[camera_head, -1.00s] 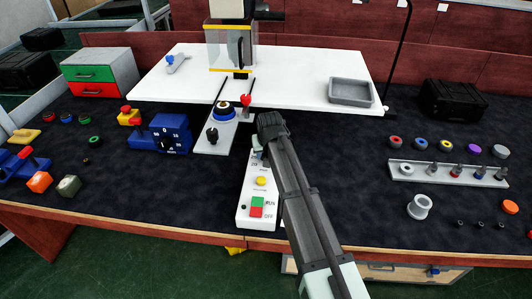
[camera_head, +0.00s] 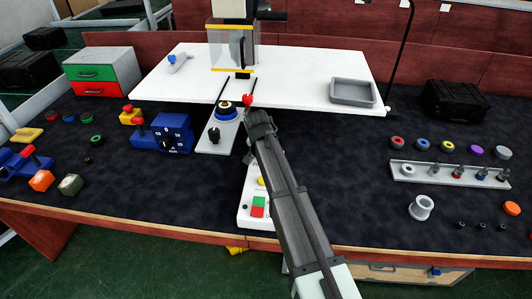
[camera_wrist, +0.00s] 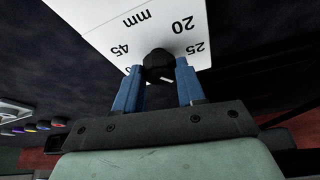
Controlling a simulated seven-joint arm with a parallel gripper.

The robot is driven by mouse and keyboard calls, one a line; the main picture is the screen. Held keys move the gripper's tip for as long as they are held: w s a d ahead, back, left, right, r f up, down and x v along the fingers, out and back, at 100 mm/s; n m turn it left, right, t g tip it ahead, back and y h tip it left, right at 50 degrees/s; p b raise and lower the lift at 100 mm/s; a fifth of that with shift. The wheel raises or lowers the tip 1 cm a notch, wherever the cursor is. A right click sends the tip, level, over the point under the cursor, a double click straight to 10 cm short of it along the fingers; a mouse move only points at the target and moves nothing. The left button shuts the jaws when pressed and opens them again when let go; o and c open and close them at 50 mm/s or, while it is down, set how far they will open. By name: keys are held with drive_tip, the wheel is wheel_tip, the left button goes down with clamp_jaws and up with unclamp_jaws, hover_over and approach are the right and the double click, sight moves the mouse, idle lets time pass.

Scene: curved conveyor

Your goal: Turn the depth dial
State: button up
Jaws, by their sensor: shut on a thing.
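The depth dial's black knob (camera_wrist: 158,66) shows in the wrist view, on a white plate (camera_wrist: 110,38) printed with "mm", 20, 25 and 45. My gripper (camera_wrist: 160,82) has its two blue fingers on either side of the knob and is shut on it. A small white pointer mark shows just below the knob. In the head view my gripper (camera_head: 261,128) is over the upper end of the white control box (camera_head: 246,207), and the arm hides the dial there.
The control box carries green and red buttons (camera_head: 258,206) and a yellow button, partly covered by my arm. A blue dial box (camera_head: 173,132) stands further left.

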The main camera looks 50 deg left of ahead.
drive_tip(key=o, duration=1)
drive_tip(key=shift+o, duration=0.2)
drive_tip(key=shift+r, duration=0.15)
drive_tip(key=v, duration=0.7)
drive_tip(key=shift+d+r, duration=0.1)
